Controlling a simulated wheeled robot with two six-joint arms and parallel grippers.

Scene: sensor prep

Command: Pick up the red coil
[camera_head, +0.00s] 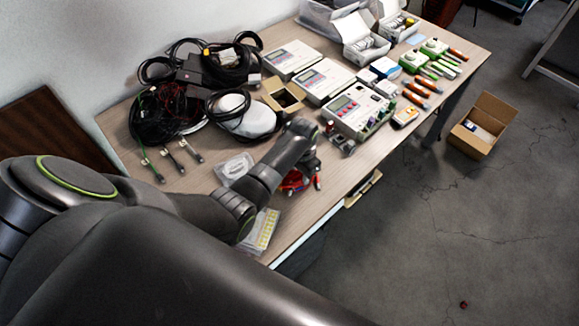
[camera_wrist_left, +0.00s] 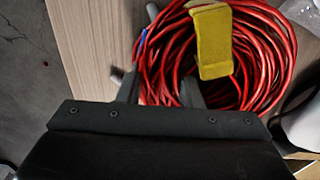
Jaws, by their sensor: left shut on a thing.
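The red coil (camera_wrist_left: 270,50) fills the upper part of the left wrist view, a bundle of red cable with a yellow tag (camera_wrist_left: 211,40) on it. In the head view it shows only as a small red patch (camera_head: 292,181) near the table's front edge, mostly hidden by my left arm. My left gripper (camera_wrist_left: 160,92) is shut on the coil's near side, with strands between its fingers. In the head view the gripper (camera_head: 308,168) points down at the coil, and its fingertips are hard to make out. My right gripper is not in view.
Black cable coils (camera_head: 160,115) lie at the table's left. White meter boxes (camera_head: 355,108) stand in the middle. A small open cardboard box (camera_head: 283,95) is behind my wrist. A clear bag (camera_head: 235,168) and a yellow-dotted sheet (camera_head: 262,229) lie near the arm.

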